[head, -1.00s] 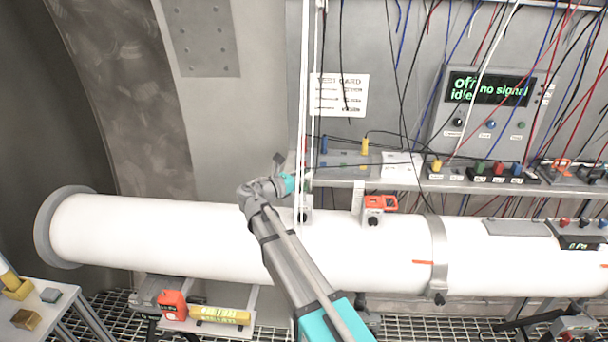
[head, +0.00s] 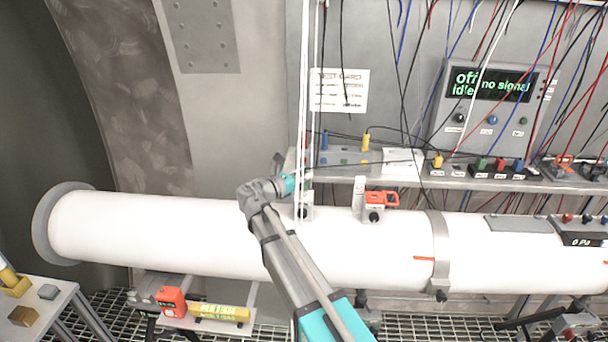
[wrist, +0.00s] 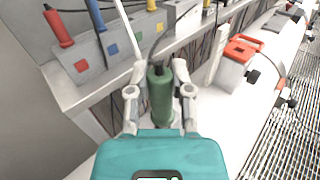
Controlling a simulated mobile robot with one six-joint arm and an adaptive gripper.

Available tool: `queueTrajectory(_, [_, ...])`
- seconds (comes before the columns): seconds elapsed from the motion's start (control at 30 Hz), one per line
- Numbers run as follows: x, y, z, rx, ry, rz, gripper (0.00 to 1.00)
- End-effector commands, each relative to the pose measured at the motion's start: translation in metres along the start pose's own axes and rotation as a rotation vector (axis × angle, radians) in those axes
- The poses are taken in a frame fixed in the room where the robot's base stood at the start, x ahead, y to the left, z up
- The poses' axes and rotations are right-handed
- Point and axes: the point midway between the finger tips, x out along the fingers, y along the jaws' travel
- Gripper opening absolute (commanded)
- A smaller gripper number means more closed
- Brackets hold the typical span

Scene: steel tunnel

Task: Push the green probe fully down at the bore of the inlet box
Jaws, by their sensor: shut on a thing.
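My gripper (wrist: 160,92) is shut on the green probe (wrist: 160,108), with one finger on each side of it. The probe has a dark top with a cable and looks roughly upright. In the head view my gripper (head: 298,184) is above the white pipe, in front of the shelf. A small fitting (head: 304,212) sits on the pipe just below it, likely the inlet box. The bore is hidden under the probe and gripper, so I cannot tell how deep the probe sits.
A grey rack (wrist: 105,45) on the shelf holds red, blue and yellow probes. A red-orange clamp-like part (head: 381,198) sits on the pipe (head: 150,232) to the right. White vertical lines and hanging cables run close to my gripper.

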Motion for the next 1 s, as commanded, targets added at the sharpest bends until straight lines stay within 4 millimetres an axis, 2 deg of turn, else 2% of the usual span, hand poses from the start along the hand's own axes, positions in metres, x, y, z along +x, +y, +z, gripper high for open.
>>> queueTrajectory(0.73, [0.0, 0.0, -0.014, 0.0, 0.0, 0.0, 0.0])
queueTrajectory(0.77, [0.0, 0.0, -0.014, 0.0, 0.0, 0.0, 0.3])
queueTrajectory(0.97, [0.0, 0.0, -0.013, 0.0, 0.0, 0.0, 0.67])
queueTrajectory(1.0, [0.0, 0.0, -0.013, 0.0, 0.0, 0.0, 0.68])
